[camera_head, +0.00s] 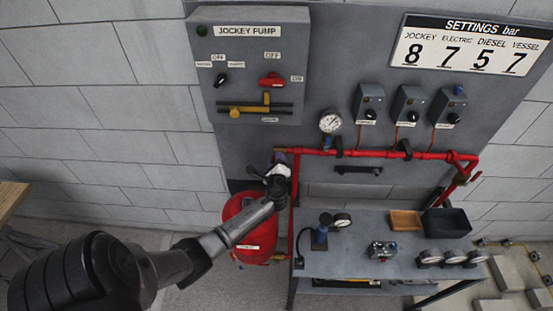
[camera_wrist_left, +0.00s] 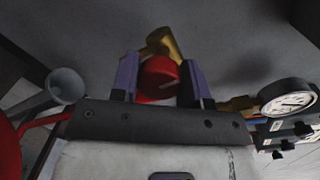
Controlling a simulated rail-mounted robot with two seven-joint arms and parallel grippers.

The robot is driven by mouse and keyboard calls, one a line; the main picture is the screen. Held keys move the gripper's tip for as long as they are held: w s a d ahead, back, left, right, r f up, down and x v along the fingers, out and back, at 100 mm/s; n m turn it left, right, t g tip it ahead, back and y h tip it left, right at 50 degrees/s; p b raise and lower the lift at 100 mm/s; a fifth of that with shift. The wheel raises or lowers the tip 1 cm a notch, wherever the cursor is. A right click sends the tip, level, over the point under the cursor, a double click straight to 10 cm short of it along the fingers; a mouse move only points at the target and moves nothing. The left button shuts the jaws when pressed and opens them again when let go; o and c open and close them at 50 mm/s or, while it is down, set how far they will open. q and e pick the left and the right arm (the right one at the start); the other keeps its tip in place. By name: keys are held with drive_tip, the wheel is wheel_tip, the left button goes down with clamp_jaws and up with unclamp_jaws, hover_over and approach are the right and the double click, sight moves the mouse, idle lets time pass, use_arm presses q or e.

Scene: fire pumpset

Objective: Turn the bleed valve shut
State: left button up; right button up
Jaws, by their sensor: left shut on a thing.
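The bleed valve shows in the left wrist view as a red round handle (camera_wrist_left: 158,76) with a brass part (camera_wrist_left: 164,43) behind it. My left gripper (camera_wrist_left: 160,80) has its two purple fingers on either side of the red handle and is shut on it. In the head view my left gripper (camera_head: 280,160) is at the left end of the red pipe, above the red tank, and it mostly hides the valve. The handle's exact angle is hard to tell. My right gripper is not in view.
A red pipe (camera_head: 360,153) runs along the grey panel, with a gauge (camera_head: 331,121) above it. The red tank (camera_head: 246,226) is below my gripper. A grey bench (camera_head: 375,232) with gauges and bins stands to the right. The jockey pump box (camera_head: 248,65) is above.

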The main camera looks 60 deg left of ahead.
use_arm(q)
drive_tip(key=shift+m, duration=0.6)
drive_tip(key=o, duration=0.9)
drive_tip(key=b+v, duration=0.1)
drive_tip(key=v, duration=1.3)
drive_tip(key=shift+w, duration=0.1)
